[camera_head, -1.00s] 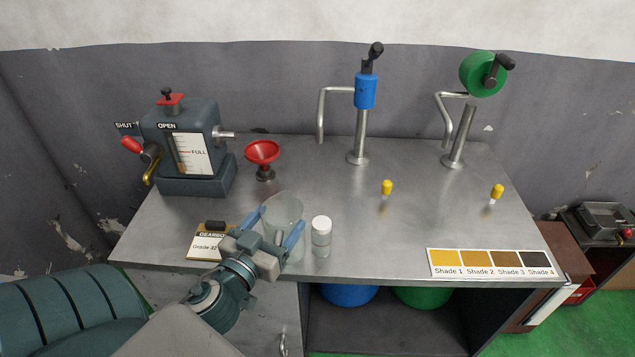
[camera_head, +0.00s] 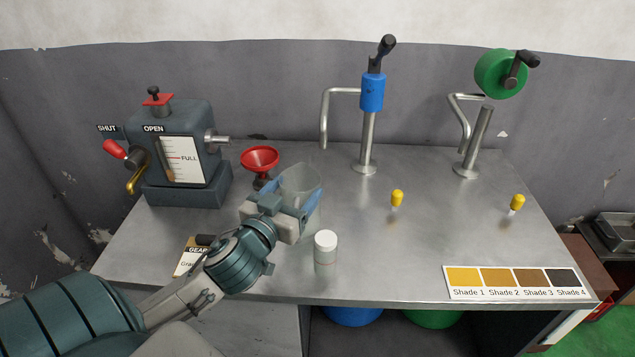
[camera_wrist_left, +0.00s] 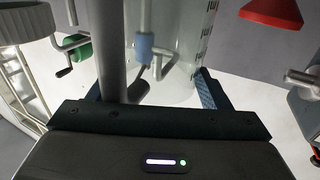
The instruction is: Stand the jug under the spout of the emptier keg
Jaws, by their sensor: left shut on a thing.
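The clear jug (camera_head: 302,180) is held upright in the blue fingers of my left gripper (camera_head: 284,198), over the left-middle of the bench; I cannot tell if its base clears the steel. Its marked wall also shows in the left wrist view (camera_wrist_left: 178,40). The blue pump (camera_head: 371,92) has a bent spout (camera_head: 324,120) to the right of and behind the jug. The green crank pump (camera_head: 500,74) has its spout (camera_head: 463,122) farther right. Beneath the bench are a blue keg (camera_head: 352,316) and a green keg (camera_head: 432,318), mostly hidden; their levels do not show. My right gripper is out of view.
A red funnel (camera_head: 260,158) stands just behind-left of the jug. The grey gearbox (camera_head: 180,150) is at left. A white-capped bottle (camera_head: 326,247) stands in front. Yellow-topped pieces (camera_head: 397,198) and a shade card (camera_head: 515,282) are at right.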

